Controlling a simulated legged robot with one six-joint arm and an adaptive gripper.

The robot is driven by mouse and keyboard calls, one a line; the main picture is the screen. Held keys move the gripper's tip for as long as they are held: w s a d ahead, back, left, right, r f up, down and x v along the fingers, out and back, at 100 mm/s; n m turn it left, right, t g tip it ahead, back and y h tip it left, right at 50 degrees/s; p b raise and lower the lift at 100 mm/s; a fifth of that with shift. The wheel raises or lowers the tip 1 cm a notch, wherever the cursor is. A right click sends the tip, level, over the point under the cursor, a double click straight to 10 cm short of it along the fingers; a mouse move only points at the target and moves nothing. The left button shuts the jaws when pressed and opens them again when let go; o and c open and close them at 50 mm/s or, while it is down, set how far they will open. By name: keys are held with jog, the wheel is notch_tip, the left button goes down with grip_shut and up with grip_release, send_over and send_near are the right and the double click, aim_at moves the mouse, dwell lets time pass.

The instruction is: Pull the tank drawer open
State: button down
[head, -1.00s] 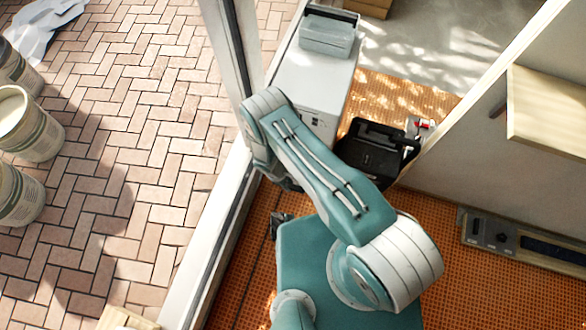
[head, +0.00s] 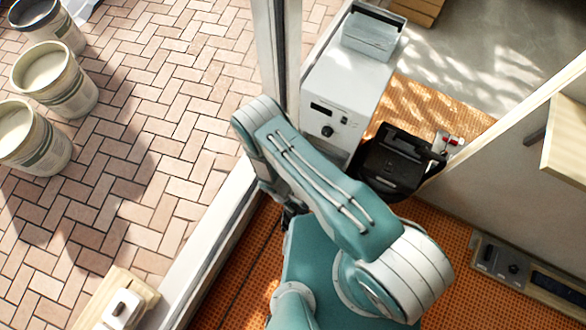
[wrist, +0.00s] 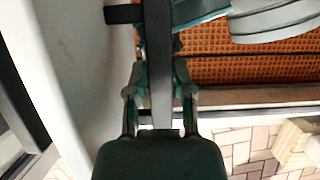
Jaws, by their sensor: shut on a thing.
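The white machine (head: 345,85) stands at top centre in the head view, with a dark display and a knob on its front. Its lower front, where the tank drawer would be, is hidden behind my arm. In the wrist view my gripper (wrist: 159,78) is shut on a grey bar (wrist: 160,45), which looks like the drawer handle. A black mount (wrist: 124,14) joins the bar's far end towards a pale face (wrist: 85,60) on the left. My gripper is mostly hidden by my arm in the head view, and I cannot tell how far the drawer is out.
A black case (head: 392,163) sits on the orange mat (head: 440,215), right of the machine. A frame post (head: 276,60) and pale sill (head: 215,230) run along the left. Several buckets (head: 62,85) stand on the brick paving. A wall with a shelf (head: 568,140) is right.

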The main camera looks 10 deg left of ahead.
jog(key=shift+w+a, duration=0.1)
jog(key=shift+a, duration=0.05)
jog(key=shift+c, duration=2.4)
grip_release()
jog(key=shift+r, duration=0.1)
jog(key=v, duration=1.1)
jog(key=shift+r, duration=0.35)
jog(key=shift+a, duration=0.1)
